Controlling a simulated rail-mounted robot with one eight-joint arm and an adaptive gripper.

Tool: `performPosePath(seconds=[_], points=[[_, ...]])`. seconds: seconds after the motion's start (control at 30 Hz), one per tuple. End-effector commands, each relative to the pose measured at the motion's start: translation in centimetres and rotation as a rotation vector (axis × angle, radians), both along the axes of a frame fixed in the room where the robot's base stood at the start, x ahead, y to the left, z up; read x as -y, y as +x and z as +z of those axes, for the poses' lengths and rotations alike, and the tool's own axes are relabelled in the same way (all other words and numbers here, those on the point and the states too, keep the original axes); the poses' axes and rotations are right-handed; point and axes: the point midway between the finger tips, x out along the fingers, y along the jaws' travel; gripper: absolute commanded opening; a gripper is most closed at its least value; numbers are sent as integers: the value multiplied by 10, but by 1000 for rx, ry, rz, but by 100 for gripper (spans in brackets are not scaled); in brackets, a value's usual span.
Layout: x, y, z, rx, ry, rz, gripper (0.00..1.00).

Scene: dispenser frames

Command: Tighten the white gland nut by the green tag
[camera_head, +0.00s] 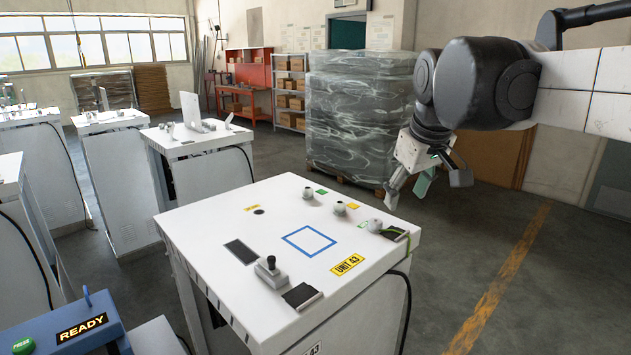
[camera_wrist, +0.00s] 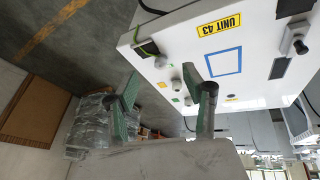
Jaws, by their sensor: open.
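Three whitish rounded nuts stand in a row on the white cabinet top (camera_head: 225,215). The far nut (camera_head: 307,193) has a solid green tag (camera_head: 321,191) beside it; in the wrist view this nut (camera_wrist: 188,101) and its green tag (camera_wrist: 176,99) show between my fingers. The middle nut (camera_head: 339,208) has an orange tag (camera_head: 353,205). The near nut (camera_head: 375,225) has a small greenish mark (camera_head: 362,225) beside it, too small to read. My gripper (camera_head: 407,191) is open and empty, above and right of the cabinet, apart from all nuts. Its fingers show in the wrist view (camera_wrist: 163,85).
A blue square outline (camera_head: 309,241), a joystick (camera_head: 270,266), dark pads and a yellow UNIT 43 label (camera_head: 347,264) are on the top. A black cable (camera_head: 407,300) hangs at the right side. A wrapped pallet (camera_head: 358,115) stands behind; floor to the right is clear.

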Motion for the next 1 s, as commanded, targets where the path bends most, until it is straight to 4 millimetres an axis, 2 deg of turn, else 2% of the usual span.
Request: performPosePath(seconds=[0.03, 0.2, 0.5, 0.77, 1.0], points=[[-6, 19, 15, -11, -12, 32, 46], [-25, 71, 44, -54, -53, 142, 46], [-63, 156, 74, -125, -116, 340, 46], [-100, 219, 81, -186, -164, 516, 46], [-134, 264, 71, -241, -202, 681, 46]])
